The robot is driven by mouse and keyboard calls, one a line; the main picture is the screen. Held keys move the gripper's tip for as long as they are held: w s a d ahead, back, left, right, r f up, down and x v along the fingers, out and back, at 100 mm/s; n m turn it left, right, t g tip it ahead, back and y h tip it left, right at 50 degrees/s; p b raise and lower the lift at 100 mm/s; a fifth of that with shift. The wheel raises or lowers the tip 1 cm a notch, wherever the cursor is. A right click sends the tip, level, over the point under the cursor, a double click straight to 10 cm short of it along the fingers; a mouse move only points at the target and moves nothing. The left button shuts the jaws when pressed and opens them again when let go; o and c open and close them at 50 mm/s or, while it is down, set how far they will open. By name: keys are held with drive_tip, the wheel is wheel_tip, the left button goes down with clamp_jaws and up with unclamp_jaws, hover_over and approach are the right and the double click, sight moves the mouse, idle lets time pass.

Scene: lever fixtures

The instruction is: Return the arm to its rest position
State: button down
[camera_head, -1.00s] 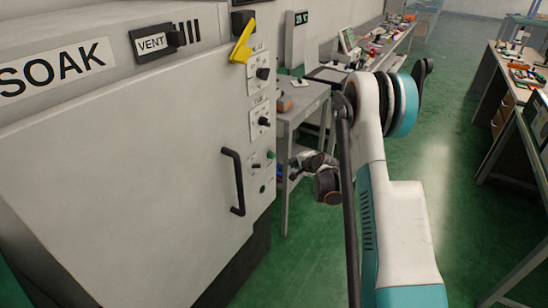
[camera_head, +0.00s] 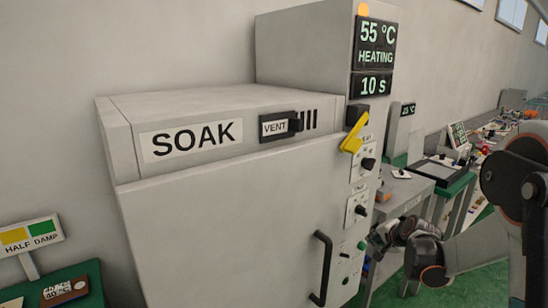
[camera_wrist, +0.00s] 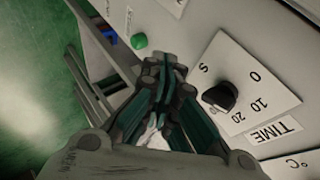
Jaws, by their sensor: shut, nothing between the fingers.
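My arm (camera_head: 490,250) reaches in from the right in the head view, bent beside the front right edge of the grey SOAK chamber (camera_head: 230,215). My gripper (camera_head: 378,238) is near the lower controls on the chamber's panel; its fingers are small there. In the wrist view my gripper (camera_wrist: 163,65) has its fingers together with nothing between them. It lies in front of the panel, left of the black TIME knob (camera_wrist: 220,97) and below the green button (camera_wrist: 139,41). Contact with the panel cannot be told.
The chamber has a black door handle (camera_head: 321,268), a yellow lever (camera_head: 354,133) and a VENT slider (camera_head: 281,126). Its display (camera_head: 375,57) reads 55 °C, HEATING, 10 s. A grey side table (camera_head: 405,190) stands behind my gripper. Green floor is open at left in the wrist view.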

drive_tip(key=s+a+r+n+g, duration=0.1)
drive_tip(key=s+a+r+n, duration=0.2)
drive_tip(key=s+a+r, duration=0.55)
drive_tip(key=s+a+r+n+g, duration=0.25)
drive_tip(key=s+a+r, duration=0.2)
drive_tip(key=s, duration=0.65)
drive_tip(key=s+f+n+h, duration=0.1)
drive_tip(key=s+n, duration=0.5)
drive_tip(key=s, duration=1.3)
drive_tip(key=shift+s+a+f+n+t, duration=0.25)
drive_tip(key=shift+f+n+t, duration=0.05)
drive_tip(key=shift+n+t, duration=0.05)
